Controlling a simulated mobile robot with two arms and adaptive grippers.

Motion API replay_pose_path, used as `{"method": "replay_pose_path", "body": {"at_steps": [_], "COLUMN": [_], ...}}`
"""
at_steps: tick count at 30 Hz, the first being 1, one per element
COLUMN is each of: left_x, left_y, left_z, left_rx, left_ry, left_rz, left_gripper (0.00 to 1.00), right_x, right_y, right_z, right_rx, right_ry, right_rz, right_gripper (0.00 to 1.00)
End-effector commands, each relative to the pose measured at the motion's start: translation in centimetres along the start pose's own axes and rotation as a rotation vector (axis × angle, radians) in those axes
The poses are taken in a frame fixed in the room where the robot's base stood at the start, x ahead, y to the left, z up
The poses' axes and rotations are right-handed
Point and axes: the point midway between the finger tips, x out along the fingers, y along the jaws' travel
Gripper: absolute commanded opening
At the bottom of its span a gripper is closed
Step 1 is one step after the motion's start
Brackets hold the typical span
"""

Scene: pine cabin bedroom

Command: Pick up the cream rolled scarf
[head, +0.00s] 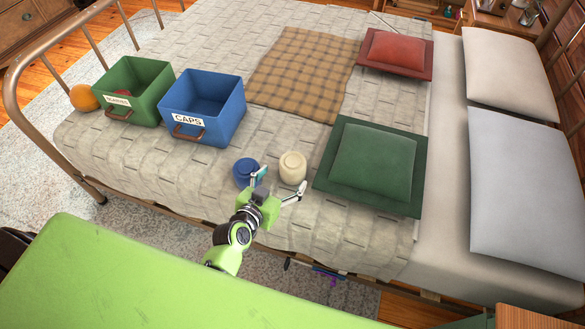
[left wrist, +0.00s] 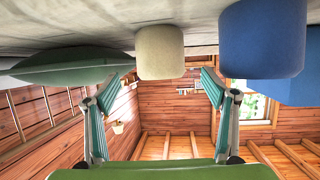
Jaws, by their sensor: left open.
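The cream rolled scarf (head: 292,167) stands on the bed near its front edge. It also shows in the left wrist view (left wrist: 160,52), ahead of and between my open fingers, with a gap. My left gripper (head: 280,184) is open and empty, just in front of the cream roll, with its fingers spread toward it. A blue roll (head: 245,172) stands just left of the cream one, close to my left fingertip; in the left wrist view (left wrist: 261,40) it is at the upper right. My right gripper is not in view.
A blue CAPS bin (head: 203,105), a green labelled bin (head: 133,92) and an orange ball (head: 84,97) are at the left. A brown checked cloth (head: 300,72) lies behind. Bed behind the rolls is clear.

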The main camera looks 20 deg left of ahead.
Motion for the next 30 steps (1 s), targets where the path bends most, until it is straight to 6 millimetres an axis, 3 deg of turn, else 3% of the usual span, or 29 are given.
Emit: {"method": "replay_pose_path", "body": {"at_steps": [3,10,15,18,28,30], "left_x": [1.9,3.4,5.9,7.2,7.9,7.8], "left_y": [0.0,-0.1,-0.2,-0.2,-0.2,-0.2], "left_z": [0.0,-0.3,-1.4,-1.0,-1.0,-1.0], "left_rx": [0.0,-0.001,-0.002,-0.001,0.0,0.0], "left_ry": [0.0,0.0,0.001,-0.002,-0.003,-0.003], "left_rz": [0.0,-0.001,0.0,0.0,0.0,0.0], "left_gripper": [0.77,0.77,0.77,0.77,0.77,0.59], "right_x": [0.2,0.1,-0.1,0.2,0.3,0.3], "right_y": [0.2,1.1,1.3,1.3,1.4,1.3], "right_z": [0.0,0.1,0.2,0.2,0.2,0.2], "right_rx": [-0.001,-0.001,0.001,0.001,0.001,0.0], "right_ry": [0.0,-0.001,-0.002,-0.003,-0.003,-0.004], "right_rz": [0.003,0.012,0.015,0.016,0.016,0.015], "right_gripper": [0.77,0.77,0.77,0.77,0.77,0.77]}}
